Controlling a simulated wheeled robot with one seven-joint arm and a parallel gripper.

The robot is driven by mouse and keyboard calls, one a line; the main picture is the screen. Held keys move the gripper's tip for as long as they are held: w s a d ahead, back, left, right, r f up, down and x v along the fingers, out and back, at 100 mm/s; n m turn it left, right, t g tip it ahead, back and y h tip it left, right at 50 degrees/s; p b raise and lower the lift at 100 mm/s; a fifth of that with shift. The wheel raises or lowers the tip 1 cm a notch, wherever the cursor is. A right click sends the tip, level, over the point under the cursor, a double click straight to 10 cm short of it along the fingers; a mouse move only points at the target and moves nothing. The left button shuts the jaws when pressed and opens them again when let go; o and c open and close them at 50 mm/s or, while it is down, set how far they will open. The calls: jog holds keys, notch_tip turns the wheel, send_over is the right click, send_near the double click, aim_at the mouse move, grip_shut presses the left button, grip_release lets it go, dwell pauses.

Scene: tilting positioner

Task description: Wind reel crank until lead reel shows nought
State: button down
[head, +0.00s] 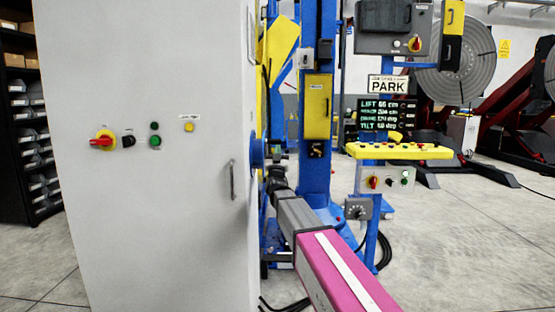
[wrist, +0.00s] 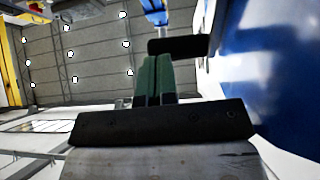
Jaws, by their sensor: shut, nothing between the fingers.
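A blue round part (head: 257,152), which may be the lead reel, shows edge-on beside the grey cabinet; its crank is not clearly made out. My gripper (head: 277,172) is close to it, small and partly dark in the head view. In the wrist view my gripper (wrist: 155,70) has its dark green fingers together, with nothing between them. A black bar (wrist: 180,46) lies just past the fingertips; it may be the crank handle, and I cannot tell whether they touch. A dark display (head: 388,114) shows several lines of small figures; I cannot tell which is the reel's.
The tall grey cabinet (head: 150,200) with a handle stands close on the left of my arm. A blue column (head: 318,110) rises behind the gripper. A yellow-topped control panel (head: 400,151) stands at the right. Black cables lie on the floor; open floor is at the right.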

jog(key=shift+w+r, duration=0.2)
jog(key=shift+r, duration=0.1)
dwell(0.4)
